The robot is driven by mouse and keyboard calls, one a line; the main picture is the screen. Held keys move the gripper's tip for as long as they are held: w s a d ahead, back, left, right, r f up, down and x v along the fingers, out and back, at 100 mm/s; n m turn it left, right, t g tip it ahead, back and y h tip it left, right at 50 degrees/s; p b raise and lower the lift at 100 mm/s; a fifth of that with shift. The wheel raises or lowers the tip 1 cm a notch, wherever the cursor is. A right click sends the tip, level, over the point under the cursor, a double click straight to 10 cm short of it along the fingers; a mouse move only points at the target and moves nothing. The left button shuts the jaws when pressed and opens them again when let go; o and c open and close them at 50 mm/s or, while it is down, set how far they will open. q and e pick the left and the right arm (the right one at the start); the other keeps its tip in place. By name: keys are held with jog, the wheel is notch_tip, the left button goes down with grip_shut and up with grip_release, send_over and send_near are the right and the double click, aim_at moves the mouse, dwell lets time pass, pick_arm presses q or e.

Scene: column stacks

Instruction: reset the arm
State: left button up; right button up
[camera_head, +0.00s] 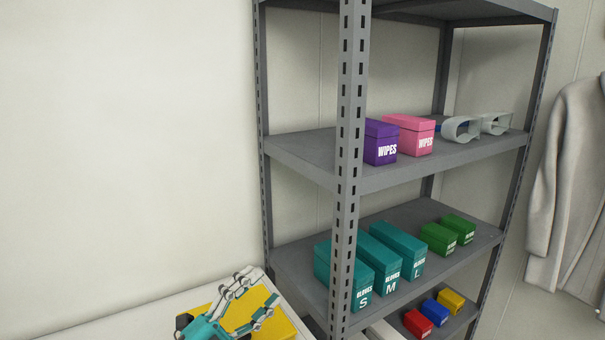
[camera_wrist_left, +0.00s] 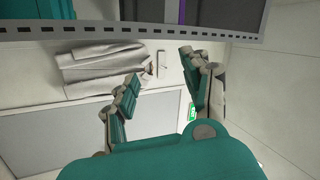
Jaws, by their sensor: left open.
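My left gripper (camera_head: 258,292) shows at the bottom of the head view, teal and grey, in front of or over a yellow object (camera_head: 286,326). I cannot tell whether it touches that object. In the left wrist view its two fingers (camera_wrist_left: 160,66) are spread apart with nothing between them. My right gripper is in neither view.
A grey metal rack (camera_head: 349,100) stands right of the left gripper. It holds wipes boxes (camera_head: 408,136), teal glove boxes (camera_head: 398,250), green boxes (camera_head: 440,238) and small coloured boxes (camera_head: 434,312). A grey coat (camera_head: 572,180) hangs at right. The wall side at left is clear.

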pick_arm(q)
jog(key=a+f+n+t+y, duration=0.4)
jog(key=a+f+n+y, duration=0.4)
jog(key=a+n+y, duration=0.6)
jog(key=s+a+f+n+g+y, duration=0.2)
jog(key=s+f+n+g+y, duration=0.3)
jog(key=f, duration=0.5)
jog(key=s+d+f+n+g+h, duration=0.1)
jog(key=s+d+f+g, duration=0.1)
jog(key=s+f+g, duration=0.65)
jog(key=s+d+f+n+g+h, duration=0.1)
jog(key=s+f+g+h, duration=0.2)
jog(key=s, duration=1)
notch_tip(320, 180, down, 26)
jog(key=f+y, duration=0.1)
jog(key=s+a+f+g, duration=0.1)
jog(key=s+a+f, duration=0.1)
jog(key=s+f, duration=1.4)
jog(key=shift+s+a+g+y, duration=0.15)
jog(key=shift+a+g+y, duration=0.15)
jog(key=shift+a+g, duration=0.1)
